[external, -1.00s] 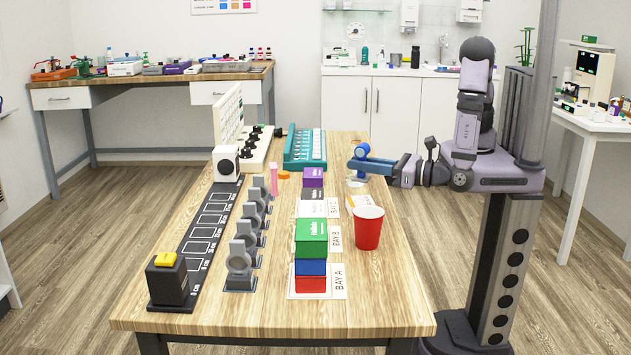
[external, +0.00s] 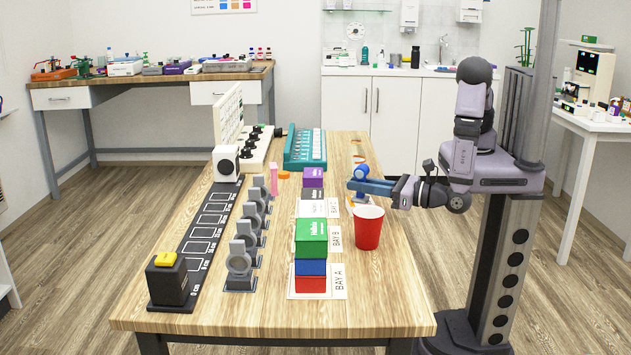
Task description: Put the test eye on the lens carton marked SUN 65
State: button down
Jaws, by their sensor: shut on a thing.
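My gripper (external: 360,183) is over the right half of the wooden table, shut on a small blue round piece (external: 361,171) that looks to be the test eye. It is held behind the red cup, to the right of the cartons. A green carton (external: 311,240) shows above a blue carton (external: 310,267) and a red carton (external: 310,285) by the BAY A card. A white carton (external: 313,208) lies near the BAY C card, with a purple carton (external: 313,178) behind it. The carton print is too small to read, so I cannot tell which is SUN 65.
A red cup (external: 368,228) stands right of the cartons, close in front of my gripper. Grey lens stands (external: 241,262) form a row left of the cartons, beside a black scale rail (external: 205,235). A teal rack (external: 304,148) is at the back. The front right tabletop is clear.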

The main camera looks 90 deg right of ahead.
jog(key=shift+f, duration=0.1)
jog(key=c, duration=1.7)
grip_release()
jog(key=b+v, duration=0.2)
jog(key=v, duration=1)
